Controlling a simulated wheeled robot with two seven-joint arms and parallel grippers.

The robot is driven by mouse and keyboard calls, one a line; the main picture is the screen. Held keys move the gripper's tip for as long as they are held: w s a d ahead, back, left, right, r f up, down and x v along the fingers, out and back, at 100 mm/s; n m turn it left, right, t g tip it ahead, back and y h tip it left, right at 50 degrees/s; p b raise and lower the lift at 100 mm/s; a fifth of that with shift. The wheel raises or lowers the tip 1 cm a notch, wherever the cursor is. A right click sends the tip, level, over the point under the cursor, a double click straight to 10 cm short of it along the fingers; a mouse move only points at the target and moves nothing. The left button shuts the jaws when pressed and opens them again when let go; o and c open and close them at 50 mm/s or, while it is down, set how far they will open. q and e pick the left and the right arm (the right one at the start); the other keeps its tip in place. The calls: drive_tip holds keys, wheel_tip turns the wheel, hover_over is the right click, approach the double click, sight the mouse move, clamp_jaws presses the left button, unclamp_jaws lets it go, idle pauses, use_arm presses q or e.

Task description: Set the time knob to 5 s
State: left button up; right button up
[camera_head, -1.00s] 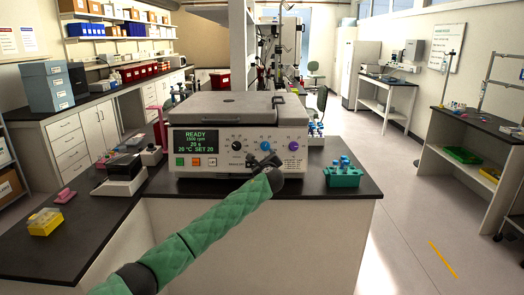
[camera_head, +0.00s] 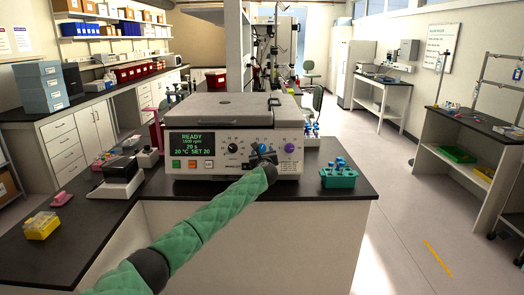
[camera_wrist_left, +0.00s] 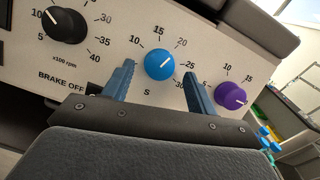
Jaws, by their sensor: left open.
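The cell processor (camera_head: 236,106) stands on the dark bench, its display (camera_head: 197,143) reading READY, 20 s and SET 20. The blue time knob (camera_head: 262,147) is the middle of three knobs; in the left wrist view it (camera_wrist_left: 159,65) is marked S, its white pointer directed up and right towards 20. My left gripper (camera_head: 262,160) is open in front of the panel, just below the knob. In the left wrist view its fingers (camera_wrist_left: 160,72) stand either side of the blue knob, with gaps showing. My right gripper is not in view.
A black knob (camera_wrist_left: 64,25) is left of the fingers and a purple knob (camera_wrist_left: 230,95) right of them. A teal tube rack (camera_head: 338,178) stands on the bench right of the machine, a yellow box (camera_head: 41,226) far left.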

use_arm(q)
drive_tip(key=shift+w, duration=0.85)
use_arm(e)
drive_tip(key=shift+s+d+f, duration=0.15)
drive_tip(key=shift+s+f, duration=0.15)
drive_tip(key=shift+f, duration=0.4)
use_arm(q)
drive_tip(key=shift+c, duration=0.3)
drive_tip(key=shift+f, duration=0.1)
drive_tip(key=c, duration=0.9)
